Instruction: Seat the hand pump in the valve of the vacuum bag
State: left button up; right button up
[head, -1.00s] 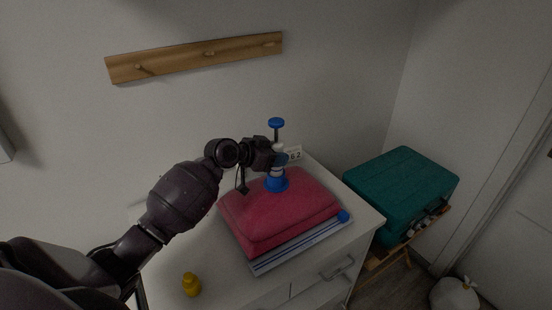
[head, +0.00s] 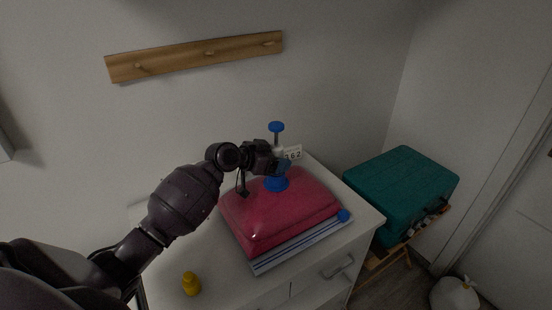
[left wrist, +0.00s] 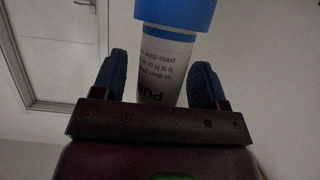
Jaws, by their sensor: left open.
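The hand pump (head: 276,127) stands upright on the vacuum bag (head: 290,215), with a blue handle, a pale body and a wide blue foot. The bag is a plump crimson bundle in clear film with a striped edge, lying on the white cabinet top. The valve is hidden under the pump's foot, so I cannot see how it sits there. My left gripper (head: 279,162) is open at the pump's body. In the left wrist view the pump's labelled white barrel (left wrist: 165,65) stands between the two spread fingers, with gaps beside it. My right gripper is not in view.
A blue round piece (head: 344,215) is at the bag's front right corner. A number card (head: 293,153) is behind the pump. A teal case (head: 400,195) rests on a wooden stand at right. A peg rail (head: 195,57) hangs above.

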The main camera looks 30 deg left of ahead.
pick_arm(q)
jog(key=shift+r, duration=0.15)
jog(key=v, duration=1.2)
jog(key=shift+b, duration=0.4)
